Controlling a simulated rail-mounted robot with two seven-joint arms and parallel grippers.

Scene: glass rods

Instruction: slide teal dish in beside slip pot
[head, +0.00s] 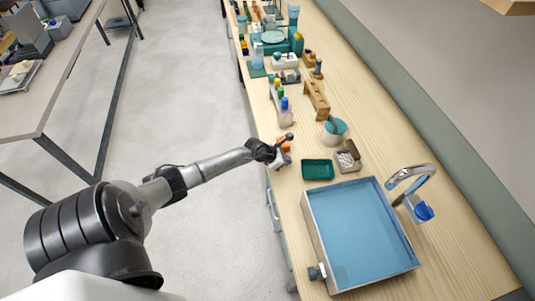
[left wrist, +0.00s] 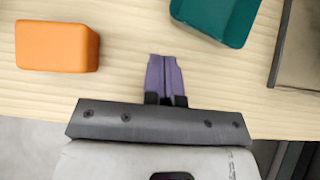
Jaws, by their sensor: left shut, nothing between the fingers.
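The teal dish (head: 318,170) is a shallow rectangular tray lying on the wooden counter (head: 375,150), just behind the blue basin. A round pale pot with teal inside (head: 334,131), probably the slip pot, stands behind the dish, with a tool in it. My left gripper (head: 284,156) is at the counter's left edge, left of the dish and apart from it. In the left wrist view its purple fingers (left wrist: 165,75) are together and empty, and the teal dish (left wrist: 217,16) shows in part at the top.
An orange block (left wrist: 57,46) lies left of my fingers in the wrist view. A small tray of tools (head: 347,161) is right of the dish. Racks and bottles (head: 284,110) stand farther back.

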